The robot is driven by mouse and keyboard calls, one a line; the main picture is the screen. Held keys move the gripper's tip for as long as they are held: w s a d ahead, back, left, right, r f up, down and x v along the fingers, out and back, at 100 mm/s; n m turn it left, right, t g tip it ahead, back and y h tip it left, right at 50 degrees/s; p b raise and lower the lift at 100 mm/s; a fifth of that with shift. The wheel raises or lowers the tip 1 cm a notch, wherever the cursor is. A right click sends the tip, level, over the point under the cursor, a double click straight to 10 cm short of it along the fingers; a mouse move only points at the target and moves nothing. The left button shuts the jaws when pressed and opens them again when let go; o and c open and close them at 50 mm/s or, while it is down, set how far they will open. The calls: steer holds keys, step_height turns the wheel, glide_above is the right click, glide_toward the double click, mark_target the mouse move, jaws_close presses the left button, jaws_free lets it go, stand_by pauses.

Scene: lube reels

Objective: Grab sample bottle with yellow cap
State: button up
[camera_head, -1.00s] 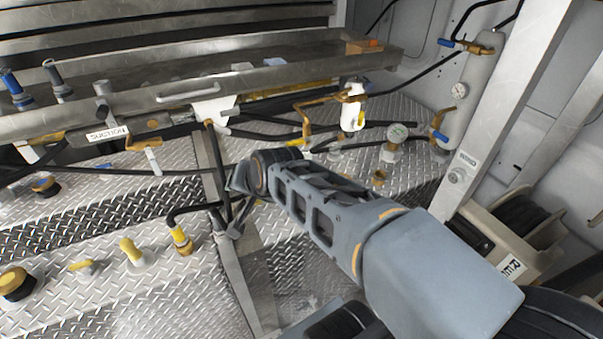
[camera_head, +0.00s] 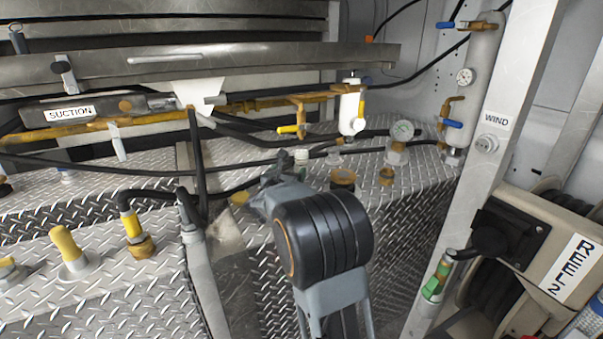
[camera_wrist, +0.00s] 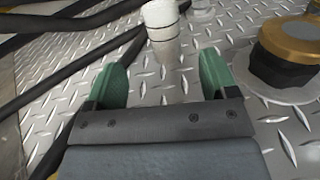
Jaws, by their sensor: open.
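A small pale bottle (camera_wrist: 165,48) with a cream-white top stands upright on the diamond plate in the wrist view. It is just beyond my fingertips, roughly centred between them; its top meets the picture's upper edge. I see no clear yellow on its top. In the head view it seems to be the small white object (camera_head: 301,156) behind my gripper. My gripper (camera_wrist: 164,76) has two green fingers, apart, with nothing between them. In the head view my gripper (camera_head: 280,172) is small and partly hidden by my wrist.
A brass-topped black fitting (camera_wrist: 292,42) stands close right of my fingers. Black hoses (camera_wrist: 75,25) lie to the left. A white cylinder (camera_head: 351,108), yellow valve handle (camera_head: 289,129) and gauge (camera_head: 402,131) stand behind. A steel shelf (camera_head: 250,65) overhangs the back.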

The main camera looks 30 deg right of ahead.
mark_target(302, 156)
steer(key=p+x, duration=0.1)
steer(key=x, duration=1.1)
steer(key=shift+d, duration=0.2)
steer(key=shift+c, duration=0.2)
steer(key=c, duration=1.1)
